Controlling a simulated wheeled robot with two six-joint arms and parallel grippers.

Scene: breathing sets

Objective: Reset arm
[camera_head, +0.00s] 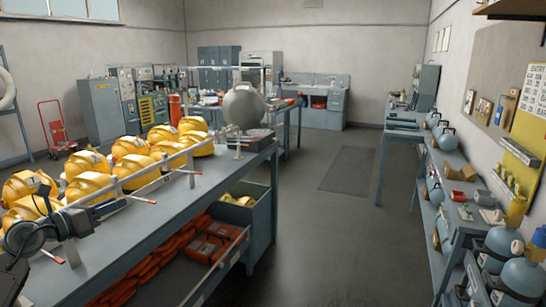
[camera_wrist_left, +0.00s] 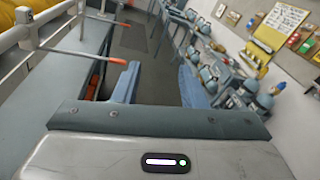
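My left arm comes in from the lower left of the head view, beside the front edge of the long workbench (camera_head: 180,205). Its gripper (camera_head: 116,206) is near the metal rail that runs along the bench. In the left wrist view the two blue fingers of the left gripper (camera_wrist_left: 160,80) stand wide apart. Only floor and background show between them, so it is empty. My right arm and gripper are not in view.
Yellow helmets (camera_head: 88,187) stand behind the rail, whose red-tipped levers (camera_head: 140,199) stick out toward the aisle. Below is an open drawer with orange packs (camera_head: 208,248). Shelves with blue cylinders (camera_head: 520,278) line the right wall. The middle aisle floor (camera_head: 325,240) is clear.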

